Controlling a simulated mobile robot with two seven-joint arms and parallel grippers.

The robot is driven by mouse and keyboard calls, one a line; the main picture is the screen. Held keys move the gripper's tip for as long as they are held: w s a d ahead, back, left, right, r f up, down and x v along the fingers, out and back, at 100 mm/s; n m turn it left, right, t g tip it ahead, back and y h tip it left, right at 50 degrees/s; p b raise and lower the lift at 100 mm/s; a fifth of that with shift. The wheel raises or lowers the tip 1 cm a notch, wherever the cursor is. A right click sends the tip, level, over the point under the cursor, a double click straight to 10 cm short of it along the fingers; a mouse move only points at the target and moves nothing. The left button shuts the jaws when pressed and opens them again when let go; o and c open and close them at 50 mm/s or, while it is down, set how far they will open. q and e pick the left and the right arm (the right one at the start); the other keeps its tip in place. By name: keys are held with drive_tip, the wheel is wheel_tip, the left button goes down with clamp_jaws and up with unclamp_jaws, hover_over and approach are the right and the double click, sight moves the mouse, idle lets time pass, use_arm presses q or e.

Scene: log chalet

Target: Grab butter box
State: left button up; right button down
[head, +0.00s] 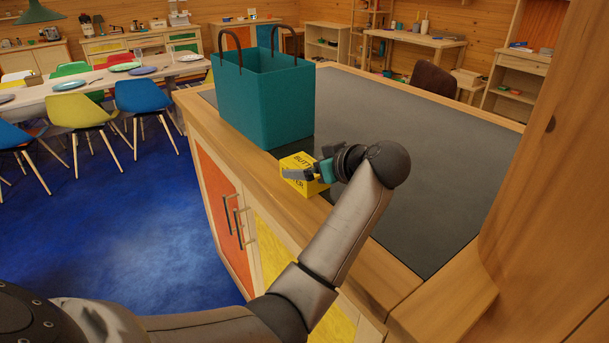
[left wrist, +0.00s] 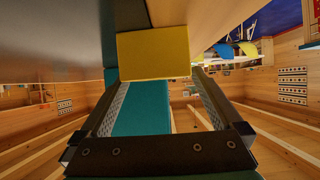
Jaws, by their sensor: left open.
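The yellow butter box (head: 296,162), with dark lettering, sits on the counter near its front-left edge, just in front of the teal bag. My left gripper (head: 306,173) is at the box, and its fingers hide part of it in the head view. In the left wrist view, the box (left wrist: 153,53) shows as a plain yellow face at the fingertips. The fingers of my left gripper (left wrist: 158,80) are open, one toward each side of that face. I cannot tell whether they touch it. My right gripper is not in view.
The teal bag (head: 265,100) with dark handles stands close behind the box. The dark counter top (head: 430,150) is clear to the right. Its wooden edge (head: 370,265) runs along the front. A wooden post (head: 550,170) rises at the right.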

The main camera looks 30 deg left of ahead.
sight(304, 164)
use_arm(q)
drive_tip(key=b+x, duration=0.1)
drive_tip(key=x, duration=0.4)
drive_tip(key=shift+w+a, duration=0.1)
drive_tip(key=shift+a, duration=0.1)
drive_tip(key=shift+r, duration=0.1)
drive_tip(key=c, duration=1.4)
drive_tip(key=shift+c, duration=0.4)
drive_tip(key=shift+r, duration=0.1)
